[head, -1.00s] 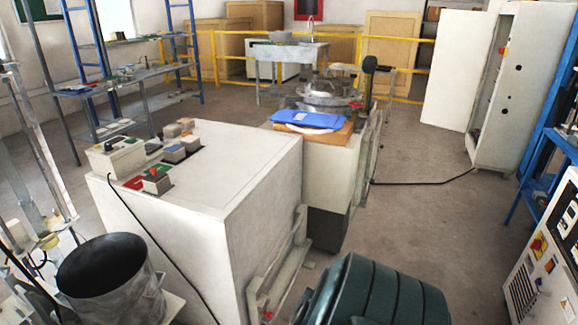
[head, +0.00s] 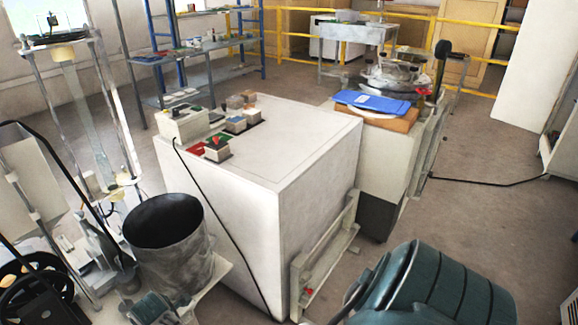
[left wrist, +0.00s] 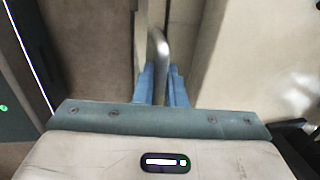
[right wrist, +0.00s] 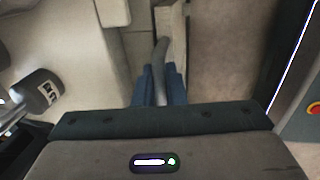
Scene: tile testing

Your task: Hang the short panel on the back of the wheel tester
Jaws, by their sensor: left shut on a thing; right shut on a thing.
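In the left wrist view my left gripper (left wrist: 161,84) is shut on a bent grey metal handle (left wrist: 158,48). In the right wrist view my right gripper (right wrist: 160,86) is shut on a similar curved handle (right wrist: 160,58). Pale surfaces lie close around both handles; I cannot tell which of them is the short panel. Neither gripper's fingers show in the head view. A black spoked wheel (head: 32,287) shows at the lower left there; I cannot tell for sure which machine is the wheel tester.
A large white cabinet (head: 240,205) with control boxes on top stands in the middle. A side frame (head: 330,255) is on its right. A dark open cylinder (head: 165,240) stands left of it. A black cable (head: 490,183) crosses the clear floor at right.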

